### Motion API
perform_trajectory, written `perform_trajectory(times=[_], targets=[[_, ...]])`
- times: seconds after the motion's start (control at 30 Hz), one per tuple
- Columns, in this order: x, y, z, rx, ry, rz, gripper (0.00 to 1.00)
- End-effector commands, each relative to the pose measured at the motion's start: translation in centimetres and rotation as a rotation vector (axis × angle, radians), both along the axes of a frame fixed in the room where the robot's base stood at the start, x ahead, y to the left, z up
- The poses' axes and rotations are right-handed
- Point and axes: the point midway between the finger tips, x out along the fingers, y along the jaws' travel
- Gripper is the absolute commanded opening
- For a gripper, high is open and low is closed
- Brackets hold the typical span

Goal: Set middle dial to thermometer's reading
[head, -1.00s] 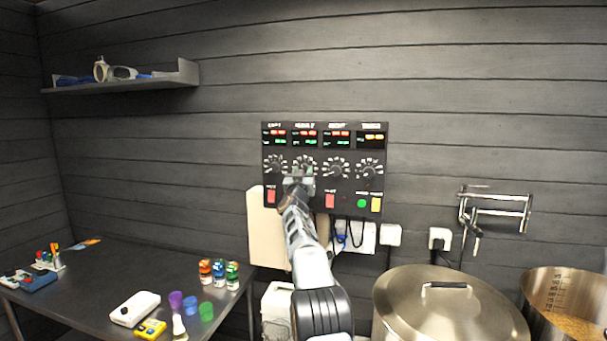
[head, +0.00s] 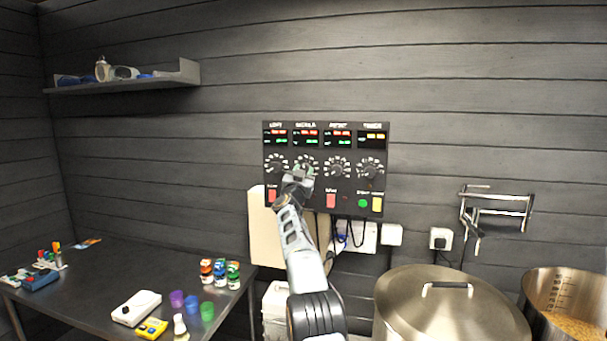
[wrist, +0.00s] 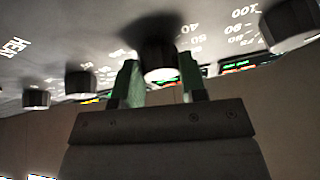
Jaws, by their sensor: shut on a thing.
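The black control panel (head: 350,190) hangs on the wall with a row of white-marked dials under red, green and yellow displays. The middle dial (head: 306,162) is partly hidden behind my gripper (head: 298,180), which is tilted in front of it. In the wrist view the dial's dark round knob (wrist: 158,60) sits between the two green-padded fingers of my gripper (wrist: 158,82), which is shut on it. The display digits are too blurred to read. A small yellow device (head: 152,328) lies on the table; I cannot tell whether it is the thermometer.
The right dial (head: 337,168) and timer dial (head: 370,170) are close on the right, the left dial (head: 276,165) on the left. Switches sit below. The dark table (head: 100,275) holds cups and bottles. A lidded steel pot (head: 445,310) stands at right.

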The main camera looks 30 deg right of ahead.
Motion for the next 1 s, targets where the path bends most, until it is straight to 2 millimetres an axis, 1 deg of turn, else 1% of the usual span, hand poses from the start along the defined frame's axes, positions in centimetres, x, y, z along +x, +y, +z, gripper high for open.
perform_trajectory(times=[0.03,0.07,0.3,0.53,0.67,0.87,1.0], targets=[[0.0,0.0,0.2,-0.001,-0.002,0.001,0.15],[0.0,0.0,0.2,-0.001,-0.002,0.001,0.41],[0.0,0.0,0.1,-0.001,-0.001,0.001,0.64],[0.0,0.0,0.0,-0.001,-0.001,0.001,0.64],[-0.3,0.4,-0.4,-0.001,-0.001,0.001,0.64],[-1.5,1.9,-1.7,-0.002,-0.002,0.002,0.64],[-2.9,3.5,-2.8,-0.002,-0.002,0.002,0.64]])
